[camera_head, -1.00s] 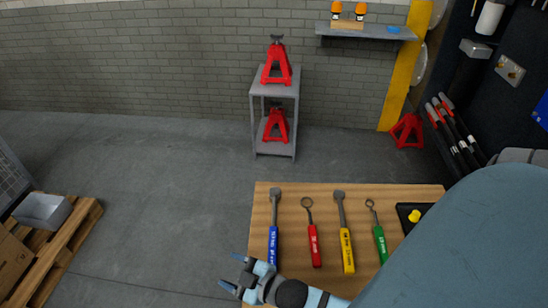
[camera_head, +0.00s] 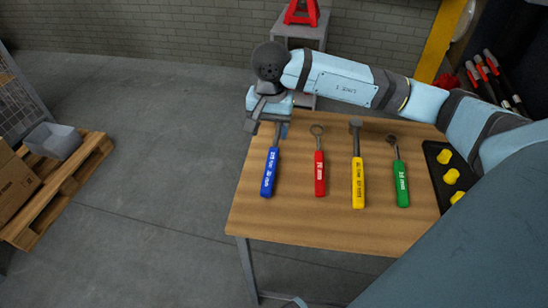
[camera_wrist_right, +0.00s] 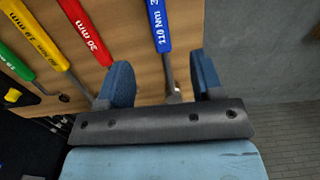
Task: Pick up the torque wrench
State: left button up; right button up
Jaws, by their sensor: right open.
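The torque wrench (camera_head: 269,172) is the tool with the blue handle, and its print reads in Nm in the wrist view (camera_wrist_right: 158,28). It lies flat on the wooden table (camera_head: 300,225), leftmost in the row, handle toward me. My right gripper (camera_head: 268,124) is over its head end at the table's far left corner and hides the head in the head view. In the right wrist view the two blue fingers (camera_wrist_right: 163,78) are apart, with the wrench's shaft and head between them. They are not closed on it. My left gripper is not in view.
Red (camera_head: 319,173), yellow (camera_head: 358,180) and green (camera_head: 401,183) handled wrenches lie to the right. A black tray (camera_head: 432,160) with yellow pieces is at the right edge. A grey stand (camera_head: 317,36) with a red jack is behind.

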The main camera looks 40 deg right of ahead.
aim_at(271, 163)
jog(key=f, duration=0.7)
jog(key=shift+w+d+f, duration=0.1)
jog(key=shift+d+f, duration=0.3)
jog(key=shift+a+f+b, duration=0.15)
jog(key=shift+f+b, duration=0.1)
jog(key=shift+f, duration=1.2)
jog(key=shift+a+f+b, duration=0.1)
jog(key=shift+f+b, duration=0.15)
jog(key=shift+f, duration=1.15)
grip_shut()
